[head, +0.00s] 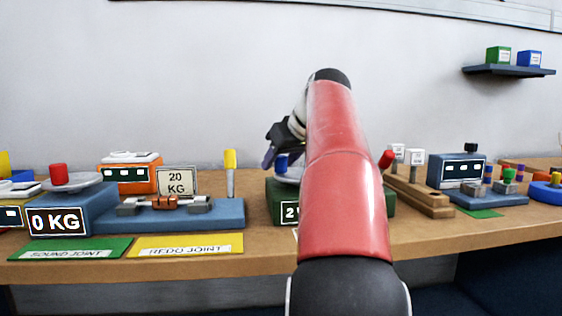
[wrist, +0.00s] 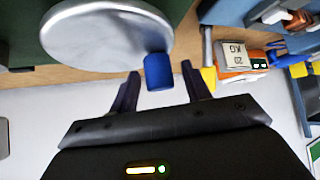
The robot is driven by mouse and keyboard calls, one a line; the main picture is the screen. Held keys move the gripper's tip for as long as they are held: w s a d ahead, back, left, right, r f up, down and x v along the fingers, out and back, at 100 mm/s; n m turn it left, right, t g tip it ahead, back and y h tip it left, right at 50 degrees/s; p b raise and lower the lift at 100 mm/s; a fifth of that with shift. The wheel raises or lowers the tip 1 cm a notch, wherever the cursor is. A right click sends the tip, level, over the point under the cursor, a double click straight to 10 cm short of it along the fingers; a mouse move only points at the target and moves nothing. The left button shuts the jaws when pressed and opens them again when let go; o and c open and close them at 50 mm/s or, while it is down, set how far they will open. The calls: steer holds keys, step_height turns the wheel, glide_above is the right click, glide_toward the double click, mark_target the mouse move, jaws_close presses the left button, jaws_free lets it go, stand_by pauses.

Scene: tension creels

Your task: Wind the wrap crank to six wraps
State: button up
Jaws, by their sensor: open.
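The wrap crank is a grey disc with an upright blue knob (head: 281,161) on a green box (head: 274,206). The box's label shows a "2"; my arm hides the rest of it. In the wrist view the silver disc (wrist: 105,35) fills the upper left, and the blue knob (wrist: 158,72) stands near its rim. My gripper (wrist: 160,70) is open, with one dark finger on each side of the knob and a visible gap on both sides. In the head view my gripper (head: 270,152) is just above the disc, partly behind my red arm.
Left of the box stand a blue fixture (head: 170,216), a yellow-topped post (head: 230,172), a "20 KG" sign (head: 177,181) and a "0 KG" unit (head: 58,215) with a red knob. Right are a red-tipped lever (head: 387,159) and a wooden rack (head: 420,196).

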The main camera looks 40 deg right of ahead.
steer(key=shift+c, duration=0.5)
steer(key=c, duration=0.9)
